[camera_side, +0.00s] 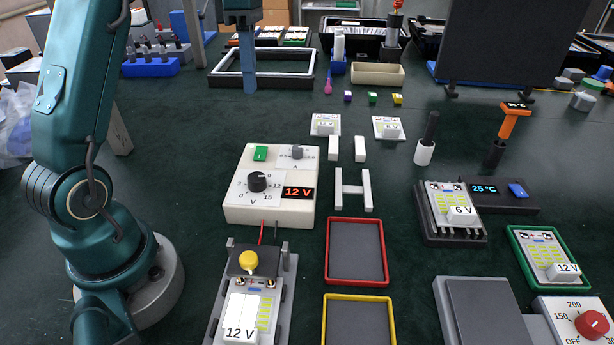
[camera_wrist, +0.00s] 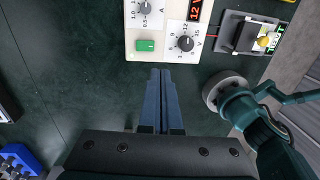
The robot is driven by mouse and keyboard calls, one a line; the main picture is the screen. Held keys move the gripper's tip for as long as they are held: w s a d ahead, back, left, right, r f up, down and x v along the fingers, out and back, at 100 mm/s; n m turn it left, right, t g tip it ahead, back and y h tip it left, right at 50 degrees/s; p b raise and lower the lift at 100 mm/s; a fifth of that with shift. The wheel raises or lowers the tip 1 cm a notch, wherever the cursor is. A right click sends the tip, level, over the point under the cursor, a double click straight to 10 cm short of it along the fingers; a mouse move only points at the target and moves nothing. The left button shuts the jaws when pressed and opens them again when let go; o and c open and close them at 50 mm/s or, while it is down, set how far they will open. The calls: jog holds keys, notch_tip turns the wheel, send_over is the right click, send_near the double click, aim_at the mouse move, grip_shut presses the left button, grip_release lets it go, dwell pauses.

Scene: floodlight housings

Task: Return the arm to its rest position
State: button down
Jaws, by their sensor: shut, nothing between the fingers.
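My gripper (camera_side: 249,90) points down at the back of the bench in the side view, in front of a white-rimmed black tray, with only its blue fingers and lower body in frame. In the wrist view my gripper (camera_wrist: 161,72) has its two long blue fingers side by side and closed, with nothing between them. The fingers are over bare dark green bench and apart from the white power supply (camera_wrist: 168,52). The power supply (camera_side: 297,212) stands in the middle of the side view and reads 12 V.
A test fixture (camera_side: 285,290) with a yellow knob holds a 12 V board at the front. Red (camera_side: 328,260) and yellow (camera_side: 325,320) framed trays lie to its right. A dark panel (camera_side: 505,45) stands at the back right. Bench between my gripper and the power supply is clear.

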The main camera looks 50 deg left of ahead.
jog(key=shift+r, duration=0.4)
